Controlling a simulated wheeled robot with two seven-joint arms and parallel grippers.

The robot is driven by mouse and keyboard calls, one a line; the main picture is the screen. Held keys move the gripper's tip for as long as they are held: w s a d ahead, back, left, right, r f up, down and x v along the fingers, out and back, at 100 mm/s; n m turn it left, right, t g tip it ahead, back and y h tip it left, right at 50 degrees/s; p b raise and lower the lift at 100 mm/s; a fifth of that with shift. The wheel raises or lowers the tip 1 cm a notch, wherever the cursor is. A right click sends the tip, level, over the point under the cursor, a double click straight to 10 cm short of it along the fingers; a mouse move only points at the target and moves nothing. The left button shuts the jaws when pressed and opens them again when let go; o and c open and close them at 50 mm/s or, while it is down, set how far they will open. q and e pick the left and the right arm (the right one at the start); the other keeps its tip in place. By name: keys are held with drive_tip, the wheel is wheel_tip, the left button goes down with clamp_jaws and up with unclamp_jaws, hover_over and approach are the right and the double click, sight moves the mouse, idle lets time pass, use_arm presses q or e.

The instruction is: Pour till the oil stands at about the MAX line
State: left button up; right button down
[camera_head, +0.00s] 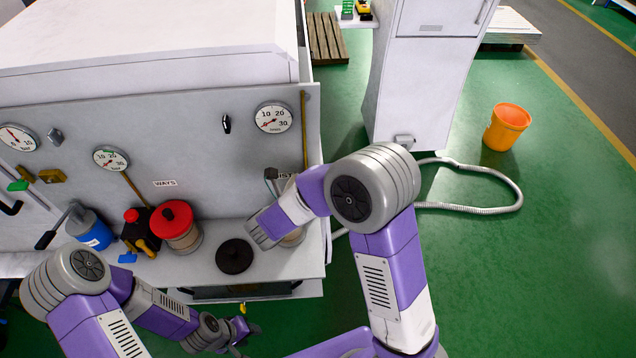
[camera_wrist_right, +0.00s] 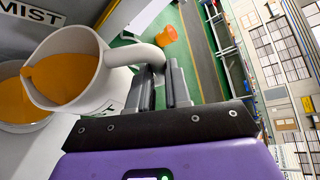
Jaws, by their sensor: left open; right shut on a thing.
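My right gripper (camera_wrist_right: 161,88) is shut on the handle of a white jug (camera_wrist_right: 103,88) in the right wrist view. The jug is tilted, and the orange oil (camera_wrist_right: 66,78) in it reaches the lip at the left. Below the lip is an open round reservoir (camera_wrist_right: 42,123) with orange oil in it, under the MIST label. I cannot tell whether a stream is falling, and no MAX line shows. In the head view my right arm hides most of the jug and reservoir. My left gripper (camera_head: 243,329) is open and empty, low in front of the bench.
A black round lid (camera_head: 235,256) lies on the bench shelf (camera_head: 285,265). A red-capped pot (camera_head: 178,228), a red-and-black can (camera_head: 138,230) and a blue can (camera_head: 90,229) stand left of it. An orange bucket (camera_head: 506,127) and a hose (camera_head: 505,208) are on the green floor.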

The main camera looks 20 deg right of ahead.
drive_tip(key=shift+w+a+r+n+h+p, duration=0.1)
drive_tip(key=shift+w+a+n+h+p, duration=0.15)
drive_tip(key=shift+a+p, duration=0.3)
idle(0.9)
drive_tip(key=shift+w+a+n+h, duration=0.15)
drive_tip(key=shift+a+n+h, duration=0.2)
drive_tip(key=shift+n+h, duration=0.1)
idle(2.2)
drive_tip(key=d+m+y, duration=0.1)
drive_tip(key=s+d, duration=0.1)
drive_tip(key=d+m+y, duration=0.1)
drive_tip(key=shift+s+d+f+m+y, duration=0.1)
drive_tip(key=shift+s+f+m+y, duration=0.1)
drive_tip(key=shift+s+m+y, duration=0.1)
drive_tip(key=shift+w, duration=0.1)
